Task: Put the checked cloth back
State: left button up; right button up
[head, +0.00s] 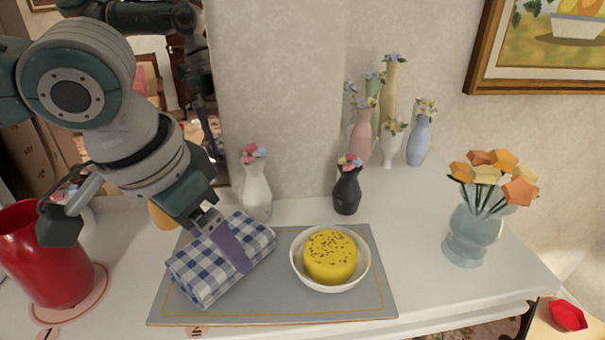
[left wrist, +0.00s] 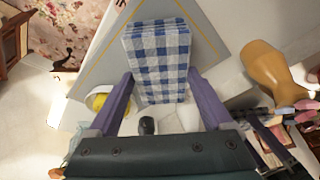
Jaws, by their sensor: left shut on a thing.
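The checked cloth (head: 215,262) is a folded blue-and-white bundle over the left part of a grey mat (head: 275,304) with a yellow border line. My left gripper (head: 232,250) comes down from the upper left and is shut on the cloth, with one purple finger across its near side. In the left wrist view the cloth (left wrist: 158,50) sits between both purple fingers. I cannot tell whether its underside touches the mat. My right gripper is not in view.
A white bowl (head: 299,275) with a yellow cake (head: 330,257) stands on the mat's right half. A white vase (head: 256,190) and black vase (head: 347,192) stand behind. A red container (head: 45,255) is at left, and a blue flower vase (head: 470,235) at right. The shelf between mat and blue vase is clear.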

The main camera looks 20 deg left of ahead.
pick_arm(q)
jog(key=shift+f, duration=0.35)
jog(key=o, duration=1)
jog(key=shift+f, duration=0.1)
jog(key=d+v, duration=0.1)
jog(key=v, duration=1.1)
jog(key=s+d+f+m+t+h, duration=0.1)
jog(key=s+d+f+m+h, duration=0.15)
jog(key=d+f, duration=0.5)
jog(key=s+a+f+n+y, duration=0.1)
jog(key=s+f, duration=0.1)
jog(key=s, duration=0.1)
jog(key=s+a+f+n+y, duration=0.1)
jog(key=s+a+f, duration=0.1)
jog(key=s, duration=0.1)
jog(key=s+a+f+n+y+b, duration=0.1)
jog(key=s+f, duration=0.1)
jog(key=s, duration=0.1)
jog(key=shift+s+a+g, duration=0.15)
jog(key=shift+s+g, duration=0.1)
jog(key=shift+g, duration=0.15)
